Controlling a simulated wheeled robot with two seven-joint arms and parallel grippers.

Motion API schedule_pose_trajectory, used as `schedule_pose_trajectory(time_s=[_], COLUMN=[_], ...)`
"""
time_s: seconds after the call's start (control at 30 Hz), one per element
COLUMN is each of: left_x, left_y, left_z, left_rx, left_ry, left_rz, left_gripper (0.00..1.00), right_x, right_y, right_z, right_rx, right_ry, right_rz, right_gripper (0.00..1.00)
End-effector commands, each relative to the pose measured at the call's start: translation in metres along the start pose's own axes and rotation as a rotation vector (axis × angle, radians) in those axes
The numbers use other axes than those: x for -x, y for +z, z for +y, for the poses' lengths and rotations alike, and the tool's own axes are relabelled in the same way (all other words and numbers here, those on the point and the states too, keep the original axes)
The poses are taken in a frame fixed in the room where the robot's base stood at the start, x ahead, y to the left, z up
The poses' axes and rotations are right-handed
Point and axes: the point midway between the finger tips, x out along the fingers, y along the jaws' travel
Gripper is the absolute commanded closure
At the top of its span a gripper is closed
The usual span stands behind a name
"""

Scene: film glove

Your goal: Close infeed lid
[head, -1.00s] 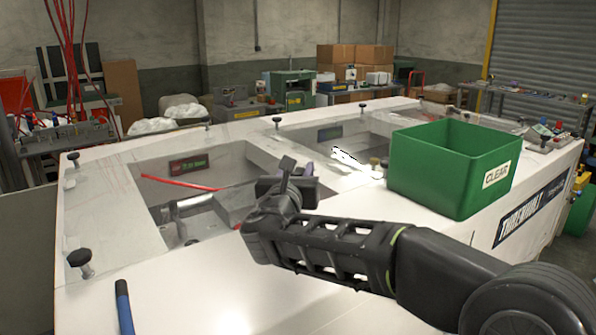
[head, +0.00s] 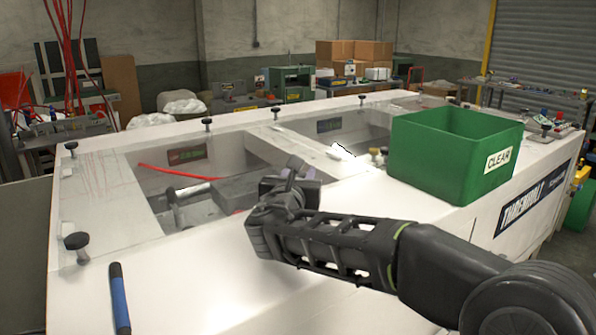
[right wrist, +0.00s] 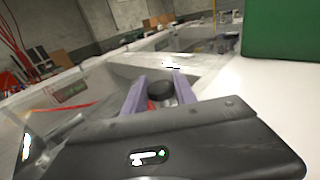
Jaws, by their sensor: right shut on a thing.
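A white machine (head: 200,270) has a clear panel (head: 105,185) over its left opening, with black knobs such as the near-left one (head: 77,241). I take this panel to be the infeed lid, but cannot tell whether it sits flush. My right gripper (head: 298,180) is at the opening's near-right corner. In the right wrist view its lavender fingers (right wrist: 158,92) are shut with a round black knob (right wrist: 160,91) between them. The knob's lower part is hidden behind the gripper body. In the head view the gripper hides the knob. My left gripper is not in view.
A green bin (head: 455,155) marked CLEAR stands on the machine top, right of my right gripper. A blue-and-black pen-like tool (head: 119,300) lies on the near-left surface. A red cable (head: 175,173) shows in the left opening. The near white surface is otherwise mostly bare.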

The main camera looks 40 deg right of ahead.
Motion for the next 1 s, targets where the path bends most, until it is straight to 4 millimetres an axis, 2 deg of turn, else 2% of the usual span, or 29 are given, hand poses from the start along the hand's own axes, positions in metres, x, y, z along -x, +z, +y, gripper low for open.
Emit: schedule_pose_trajectory(time_s=[0.03, 0.27, 0.3, 0.53, 0.83, 1.0], left_x=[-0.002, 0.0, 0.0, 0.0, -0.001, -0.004], left_y=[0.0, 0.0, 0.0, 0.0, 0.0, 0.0], left_z=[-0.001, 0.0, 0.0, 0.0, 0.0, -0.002], left_rx=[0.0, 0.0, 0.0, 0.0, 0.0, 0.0], left_ry=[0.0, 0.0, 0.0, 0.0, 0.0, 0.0], left_rz=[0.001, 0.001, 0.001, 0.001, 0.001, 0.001], left_gripper=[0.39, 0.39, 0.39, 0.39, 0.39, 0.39], right_x=[-0.001, -0.001, -0.001, -0.001, 0.001, 0.017], right_y=[-0.01, -0.013, -0.013, -0.009, -0.007, -0.007], right_z=[0.0, 0.0, 0.0, 0.0, 0.0, 0.001], right_rx=[-0.003, -0.001, -0.001, -0.001, -0.002, -0.003], right_ry=[0.0, 0.0, 0.0, -0.001, 0.0, 0.001], right_rz=[0.018, 0.026, 0.026, 0.019, 0.015, 0.014], right_gripper=[1.0, 1.0, 0.63, 0.45, 0.45, 0.45])
